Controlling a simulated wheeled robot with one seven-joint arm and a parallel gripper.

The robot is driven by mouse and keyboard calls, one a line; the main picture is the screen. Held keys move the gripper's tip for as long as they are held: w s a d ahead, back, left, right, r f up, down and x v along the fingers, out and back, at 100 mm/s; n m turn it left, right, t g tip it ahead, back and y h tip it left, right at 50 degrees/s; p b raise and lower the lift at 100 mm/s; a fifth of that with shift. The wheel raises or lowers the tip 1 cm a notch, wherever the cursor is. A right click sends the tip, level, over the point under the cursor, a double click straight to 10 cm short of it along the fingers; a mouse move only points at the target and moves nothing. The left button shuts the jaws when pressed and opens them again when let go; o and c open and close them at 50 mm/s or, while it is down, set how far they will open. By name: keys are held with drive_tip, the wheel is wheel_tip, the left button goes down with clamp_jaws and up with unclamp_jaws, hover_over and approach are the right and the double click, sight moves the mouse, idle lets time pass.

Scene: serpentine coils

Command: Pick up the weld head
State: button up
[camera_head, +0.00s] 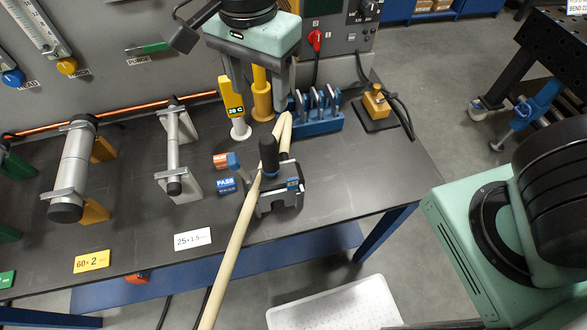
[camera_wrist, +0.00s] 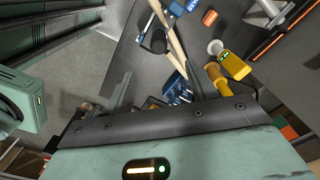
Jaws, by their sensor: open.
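The likely weld head (camera_head: 280,198) is a dark grey clamp-like block with blue parts and an upright black handle. It stands on the dark bench near its front right. It also shows at the top of the wrist view, handle foremost (camera_wrist: 155,41). A beige hose-like length (camera_head: 237,245) passes beside it and hangs over the bench's front edge. Whether the two are joined is unclear. My gripper (camera_head: 260,100) is open and empty, above the back of the bench, beyond the weld head in the head view. The fingers (camera_wrist: 160,72) are well apart in the wrist view.
A yellow display tool (camera_head: 232,103), yellow post (camera_head: 261,95) and blue clip rack (camera_head: 318,120) stand near my gripper. Pipe stands (camera_head: 177,150) are left. A blue PASS block (camera_head: 226,185) sits beside the weld head.

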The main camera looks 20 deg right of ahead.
sight(265, 139)
wheel_tip(265, 139, down, 11)
drive_tip(key=shift+f+p, duration=0.15)
drive_tip(key=shift+p, duration=0.6)
drive_tip(key=shift+s+f+p, duration=0.15)
drive_tip(key=shift+f+p, duration=0.65)
drive_tip(key=shift+f, duration=1.9)
clamp_jaws()
drive_tip(key=shift+r, duration=0.1)
